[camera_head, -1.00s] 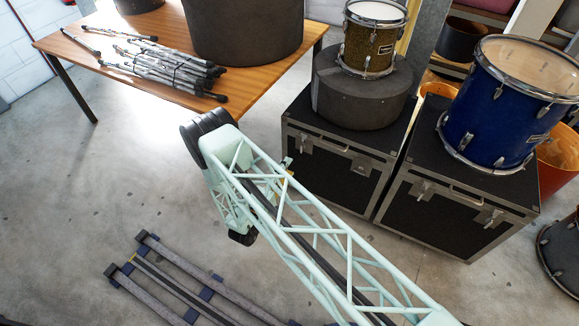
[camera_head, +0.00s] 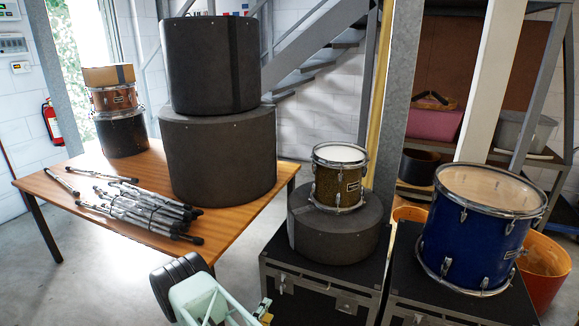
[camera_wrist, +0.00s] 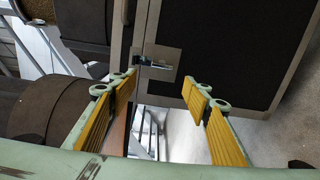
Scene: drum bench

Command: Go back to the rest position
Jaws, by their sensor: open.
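My gripper (camera_wrist: 163,90) shows in the wrist view with its two yellow-padded fingers spread apart and nothing between them. Behind the fingers are a black flight case (camera_wrist: 230,40) with a metal latch, and part of a dark round case (camera_wrist: 40,115) at the left.
The wooden table (camera_head: 105,168) holds metal stands (camera_head: 145,208), stacked drums at the back left and two stacked dark cases (camera_head: 215,150). Two flight cases (camera_head: 325,285) stand right, bearing a gold drum (camera_head: 338,180) and a blue drum (camera_head: 475,235). Stairs and shelves are behind.

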